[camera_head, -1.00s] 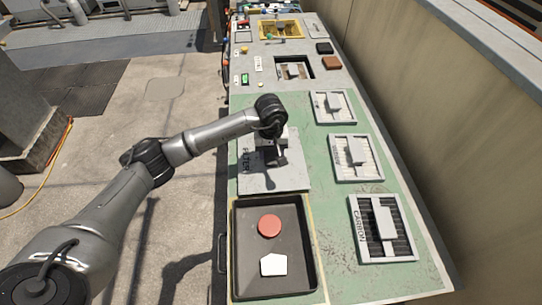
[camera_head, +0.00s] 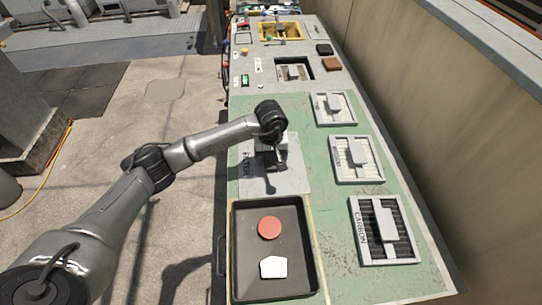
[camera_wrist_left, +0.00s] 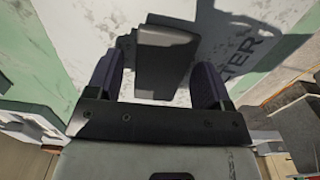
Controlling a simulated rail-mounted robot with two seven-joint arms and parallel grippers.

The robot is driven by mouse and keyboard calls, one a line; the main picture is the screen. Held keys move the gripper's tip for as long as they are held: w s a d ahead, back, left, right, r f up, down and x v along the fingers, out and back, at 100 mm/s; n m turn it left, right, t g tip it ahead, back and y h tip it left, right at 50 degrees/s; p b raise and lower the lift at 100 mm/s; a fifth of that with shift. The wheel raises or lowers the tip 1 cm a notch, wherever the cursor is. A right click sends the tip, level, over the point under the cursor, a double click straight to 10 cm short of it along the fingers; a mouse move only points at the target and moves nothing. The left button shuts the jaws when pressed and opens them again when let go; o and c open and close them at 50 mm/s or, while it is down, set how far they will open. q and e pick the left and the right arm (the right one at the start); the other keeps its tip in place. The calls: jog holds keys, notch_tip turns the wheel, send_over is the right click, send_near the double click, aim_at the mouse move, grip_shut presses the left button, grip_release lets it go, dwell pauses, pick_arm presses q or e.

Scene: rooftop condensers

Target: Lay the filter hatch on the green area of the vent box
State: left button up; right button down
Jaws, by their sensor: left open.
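The filter hatch (camera_head: 292,180) is a flat grey plate with FILTER lettering and a raised block handle. It lies flat on the green area (camera_head: 335,220) of the vent box, just beyond the dark tray. My left gripper (camera_head: 273,163) is over the hatch, partly hiding its handle. In the left wrist view, my left gripper (camera_wrist_left: 157,72) is open, with its two dark fingers on either side of the hatch's grey handle (camera_wrist_left: 165,55). I cannot tell whether the fingers touch it. My right gripper is not in view.
The dark tray (camera_head: 237,250) holds a red disc (camera_head: 270,228) and a white piece (camera_head: 273,267). Several louvred panels, one marked CARBON (camera_head: 385,230), line the right side. A control panel (camera_head: 265,70) is farther back. A tall wall (camera_head: 440,110) stands to the right.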

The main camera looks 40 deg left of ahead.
aim_at(271, 158)
pick_arm(q)
jog(key=shift+r, duration=0.15)
notch_tip(271, 158, up, 12)
jog(key=p, duration=0.4)
jog(key=shift+d, duration=0.1)
